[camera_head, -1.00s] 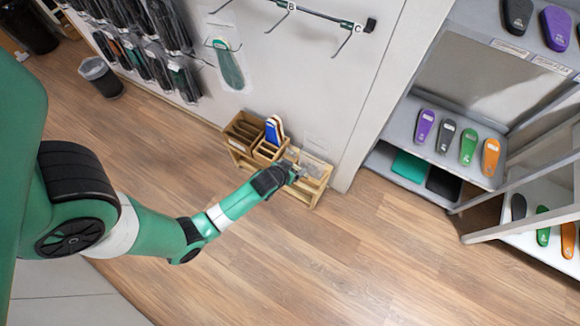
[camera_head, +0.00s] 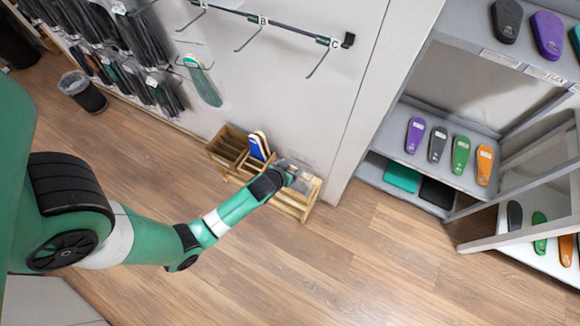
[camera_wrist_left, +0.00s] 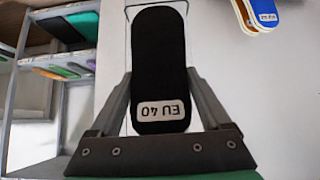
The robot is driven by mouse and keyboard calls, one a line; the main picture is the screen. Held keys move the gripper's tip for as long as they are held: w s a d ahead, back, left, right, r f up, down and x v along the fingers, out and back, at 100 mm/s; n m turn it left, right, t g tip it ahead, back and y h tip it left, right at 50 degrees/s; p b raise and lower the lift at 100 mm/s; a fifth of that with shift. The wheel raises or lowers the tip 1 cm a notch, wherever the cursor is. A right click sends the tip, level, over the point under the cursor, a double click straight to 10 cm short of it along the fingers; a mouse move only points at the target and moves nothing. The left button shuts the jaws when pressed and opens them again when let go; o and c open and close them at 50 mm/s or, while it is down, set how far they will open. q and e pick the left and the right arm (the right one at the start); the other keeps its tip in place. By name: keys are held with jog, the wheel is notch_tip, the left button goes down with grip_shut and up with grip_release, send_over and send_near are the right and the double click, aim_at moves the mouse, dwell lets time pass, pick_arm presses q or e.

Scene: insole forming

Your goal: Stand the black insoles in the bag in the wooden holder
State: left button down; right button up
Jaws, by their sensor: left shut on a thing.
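My left gripper (camera_head: 288,175) is at the right part of the wooden holder (camera_head: 228,142), which stands against the wall. In the left wrist view its fingers (camera_wrist_left: 160,95) are shut on the black insoles (camera_wrist_left: 158,60), which carry a white "EU 40" label and sit in a clear bag whose edges show around them. In the head view the black insoles cannot be made out at the gripper. Whether the bag touches the holder cannot be told. Blue insoles (camera_head: 257,148) stand upright in the holder's middle. My right gripper is not in view.
A grey shelf unit (camera_head: 470,125) with purple, grey, green and orange insoles stands at right. A wall rail (camera_head: 290,28) with hooks is above the holder. Bagged insoles (camera_head: 110,35) hang at upper left, near a bin (camera_head: 88,95). The wooden floor in front is clear.

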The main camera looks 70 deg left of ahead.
aim_at(294, 169)
pick_arm(q)
jog(key=shift+w+a+f+g+h, duration=0.3)
jog(key=shift+w+a+f, duration=0.3)
jog(key=shift+w+f, duration=0.1)
jog(key=shift+w+a+f+g+h+b, duration=0.15)
jog(key=shift+w+a+f+b, duration=0.15)
jog(key=shift+f, duration=0.2)
jog(key=shift+w+a+f+g+h+b, duration=0.15)
jog(key=shift+w+a+f+b, duration=0.15)
jog(key=shift+f, duration=0.2)
jog(key=shift+d, duration=0.1)
grip_release()
jog(key=p+v, duration=0.9)
jog(key=v, duration=0.1)
jog(key=shift+r, duration=0.4)
jog(key=shift+s+d+r+p, duration=0.25)
jog(key=shift+s+d+p, duration=0.05)
jog(key=shift+s, duration=0.1)
